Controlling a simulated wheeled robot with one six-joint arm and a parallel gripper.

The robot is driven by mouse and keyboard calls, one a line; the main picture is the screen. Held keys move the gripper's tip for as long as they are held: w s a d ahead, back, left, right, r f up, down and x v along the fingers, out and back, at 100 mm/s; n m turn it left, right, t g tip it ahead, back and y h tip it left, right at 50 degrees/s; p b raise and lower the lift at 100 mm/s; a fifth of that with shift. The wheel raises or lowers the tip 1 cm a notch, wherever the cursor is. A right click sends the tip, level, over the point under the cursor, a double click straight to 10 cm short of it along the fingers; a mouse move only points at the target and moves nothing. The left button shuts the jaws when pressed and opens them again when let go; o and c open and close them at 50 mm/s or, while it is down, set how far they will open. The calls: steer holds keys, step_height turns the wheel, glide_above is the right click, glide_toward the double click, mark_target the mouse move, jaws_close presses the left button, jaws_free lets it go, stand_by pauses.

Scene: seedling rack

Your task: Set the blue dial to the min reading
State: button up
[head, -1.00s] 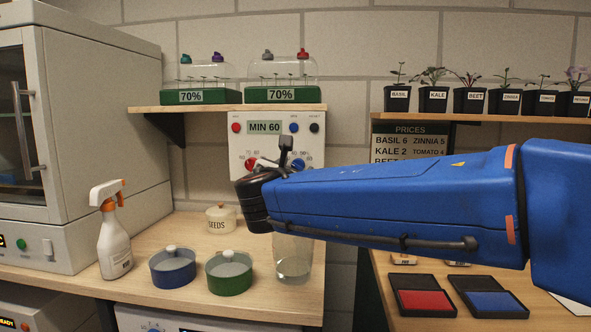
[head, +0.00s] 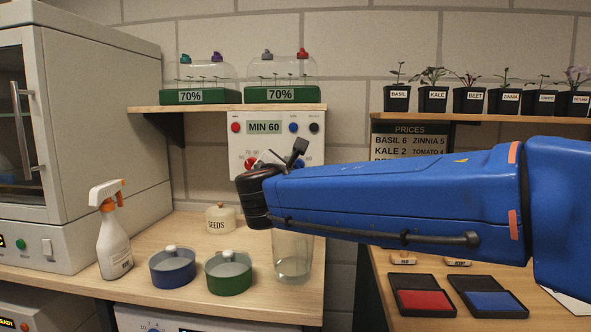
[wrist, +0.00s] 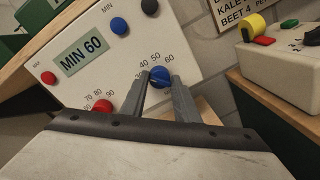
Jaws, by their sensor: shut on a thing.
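The blue dial (wrist: 160,75) sits low on the white control panel (wrist: 172,28) in the wrist view, with scale numbers around it. My gripper (wrist: 158,82) has one finger on each side of the dial and is shut on it. The dial's pointer mark cannot be made out. The display reads MIN 60 (wrist: 81,53), also in the head view (head: 264,127).
A red dial (wrist: 102,106) is close to the left finger. Red (wrist: 48,78), blue (wrist: 119,26) and black (wrist: 149,6) buttons are on the panel. A glass jar (head: 293,255) stands below my wrist. A shelf (head: 220,107) with domed trays is above.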

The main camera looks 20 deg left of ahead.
steer(key=shift+d+r+m+g+y, duration=0.15)
steer(key=shift+m+y, duration=0.25)
steer(key=shift+m, duration=4.35)
steer(key=shift+a+m+g+y, duration=0.1)
steer(key=shift+m+g+y, duration=0.25)
steer(key=shift+m, duration=4.4)
steer(key=shift+d, duration=0.1)
steer(key=o, duration=1)
